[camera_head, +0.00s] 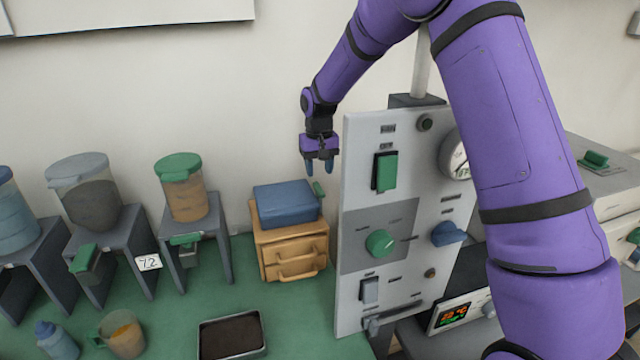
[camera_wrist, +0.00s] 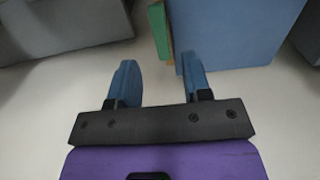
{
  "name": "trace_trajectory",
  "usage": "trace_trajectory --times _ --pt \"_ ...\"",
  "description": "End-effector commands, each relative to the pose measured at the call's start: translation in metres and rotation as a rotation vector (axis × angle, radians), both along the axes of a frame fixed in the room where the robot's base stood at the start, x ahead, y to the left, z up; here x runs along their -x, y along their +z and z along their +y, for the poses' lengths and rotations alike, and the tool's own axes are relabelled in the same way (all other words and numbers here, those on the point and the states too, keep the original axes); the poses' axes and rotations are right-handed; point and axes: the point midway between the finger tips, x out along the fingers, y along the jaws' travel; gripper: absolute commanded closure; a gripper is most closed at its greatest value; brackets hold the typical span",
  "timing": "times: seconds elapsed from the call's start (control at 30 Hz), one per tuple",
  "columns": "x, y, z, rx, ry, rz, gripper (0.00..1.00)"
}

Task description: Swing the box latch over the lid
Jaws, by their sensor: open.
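The box (camera_head: 290,250) is tan wood with two drawer-like handles on its front and stands on the green bench. Its blue lid (camera_head: 286,203) is on top and looks closed. The green latch (camera_head: 318,189) stands up at the lid's right side, not across it. My gripper (camera_head: 319,168) is open and empty, pointing down just above the latch, apart from it. In the wrist view, the latch (camera_wrist: 160,35) shows beside the blue lid (camera_wrist: 235,35), beyond my open gripper (camera_wrist: 160,78).
A tall control panel (camera_head: 365,250) with switches and knobs stands close right of the box. Hoppers on grey stands, one the green-lidded hopper (camera_head: 184,190), stand to the left. A dark-filled tray (camera_head: 262,350) lies in front. Bare wall is behind.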

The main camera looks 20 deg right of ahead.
Motion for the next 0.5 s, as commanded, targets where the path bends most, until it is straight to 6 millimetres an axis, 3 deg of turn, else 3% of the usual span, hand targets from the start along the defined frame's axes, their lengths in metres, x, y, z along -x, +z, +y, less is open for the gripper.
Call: trace_trajectory --times 0.2,0.5 --pt "0.000 -0.035 0.000 0.000 0.000 0.001 0.55" --pt "0.000 -0.054 0.000 0.000 -0.001 -0.001 0.55"
